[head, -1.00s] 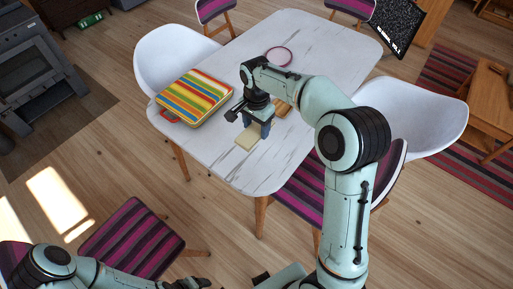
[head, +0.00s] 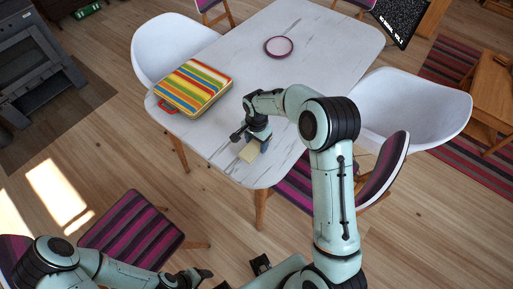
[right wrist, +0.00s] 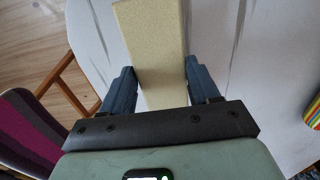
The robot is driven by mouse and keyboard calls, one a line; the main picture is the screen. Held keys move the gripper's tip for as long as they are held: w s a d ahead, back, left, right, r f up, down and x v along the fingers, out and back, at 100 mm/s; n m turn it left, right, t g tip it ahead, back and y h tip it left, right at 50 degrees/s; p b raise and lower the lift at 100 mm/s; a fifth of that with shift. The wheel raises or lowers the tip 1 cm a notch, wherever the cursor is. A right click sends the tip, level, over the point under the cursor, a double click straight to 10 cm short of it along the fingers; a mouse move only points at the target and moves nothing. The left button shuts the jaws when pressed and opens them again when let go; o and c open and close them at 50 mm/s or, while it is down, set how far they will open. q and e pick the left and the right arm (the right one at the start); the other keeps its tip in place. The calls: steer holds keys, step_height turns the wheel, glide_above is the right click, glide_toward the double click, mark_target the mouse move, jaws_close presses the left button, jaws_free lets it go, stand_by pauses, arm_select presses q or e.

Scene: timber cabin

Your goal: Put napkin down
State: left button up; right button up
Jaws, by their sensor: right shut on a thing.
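The napkin is a pale yellow folded piece (head: 249,153), low over or on the near end of the white marbled table (head: 225,128). I cannot tell whether it touches the tabletop. My right gripper (head: 256,143) is shut on it from above. In the right wrist view the napkin (right wrist: 152,45) lies between the two dark fingers (right wrist: 155,85) and reaches forward past their tips. My left gripper (head: 195,277) is low at the bottom of the head view, away from the table; its fingers are too small to read.
A striped multicoloured case (head: 197,86) lies at the table's left edge. A pink-rimmed plate (head: 279,46) stands farther back. White chairs (head: 165,55) and striped-seat chairs (head: 130,232) surround the table. The tabletop between case and plate is clear.

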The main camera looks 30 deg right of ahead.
mark_target(256, 144)
steer(key=shift+f, duration=2.15)
steer(key=shift+f, duration=0.1)
steer(key=o, duration=1)
steer(key=shift+o, duration=0.2)
step_height(256, 144, up, 12)
steer(key=shift+r, duration=0.15)
steer(key=shift+s, duration=0.1)
